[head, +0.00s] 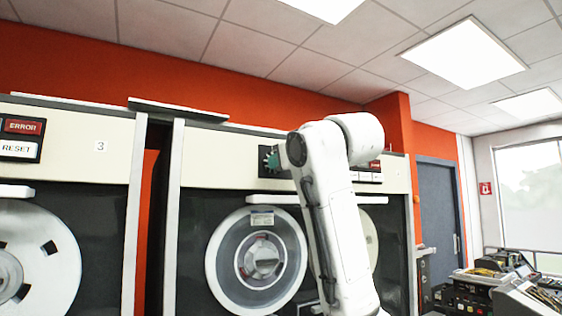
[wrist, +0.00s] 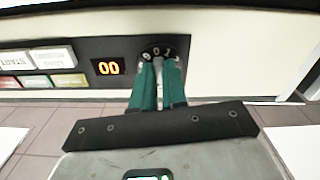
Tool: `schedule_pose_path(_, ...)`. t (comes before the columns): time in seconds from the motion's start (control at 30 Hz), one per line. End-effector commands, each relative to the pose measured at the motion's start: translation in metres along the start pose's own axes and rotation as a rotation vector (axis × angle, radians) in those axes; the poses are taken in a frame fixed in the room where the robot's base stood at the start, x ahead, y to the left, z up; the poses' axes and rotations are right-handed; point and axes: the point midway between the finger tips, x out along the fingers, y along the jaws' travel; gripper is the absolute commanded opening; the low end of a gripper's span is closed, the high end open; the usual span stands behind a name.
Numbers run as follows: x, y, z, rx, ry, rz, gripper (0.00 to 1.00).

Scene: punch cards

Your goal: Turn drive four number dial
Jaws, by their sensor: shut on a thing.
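The number dial (wrist: 158,50) is a dark round knob with pale digits around its rim, set in a dark panel strip in the wrist view. My gripper (wrist: 159,68) has two green fingers shut on the dial, one on each side. The fingers cover the lower part of the dial. An orange display (wrist: 109,67) left of the dial reads 00. In the head view my gripper (head: 270,161) is at the dark panel high on the second tape drive (head: 218,155), and the dial cannot be made out there.
My arm hides part of that drive's front. Its large tape reel (head: 222,262) is below the panel. Desk equipment (head: 515,292) stands at the far right.

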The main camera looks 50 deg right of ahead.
Motion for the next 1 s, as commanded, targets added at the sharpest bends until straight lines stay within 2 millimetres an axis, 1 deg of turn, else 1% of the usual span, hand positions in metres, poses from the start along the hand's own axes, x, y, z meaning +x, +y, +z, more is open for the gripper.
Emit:
schedule_pose_path(0.03, 0.0007, 0.0003, 0.003, -0.045, -0.007, 0.0, 0.0)
schedule_pose_path(0.7, 0.0007, 0.0006, 0.0031, -0.68, -0.008, -0.002, 0.0)
schedule_pose_path(1.0, 0.0009, 0.0006, 0.0031, -0.913, -0.008, -0.003, 0.0)
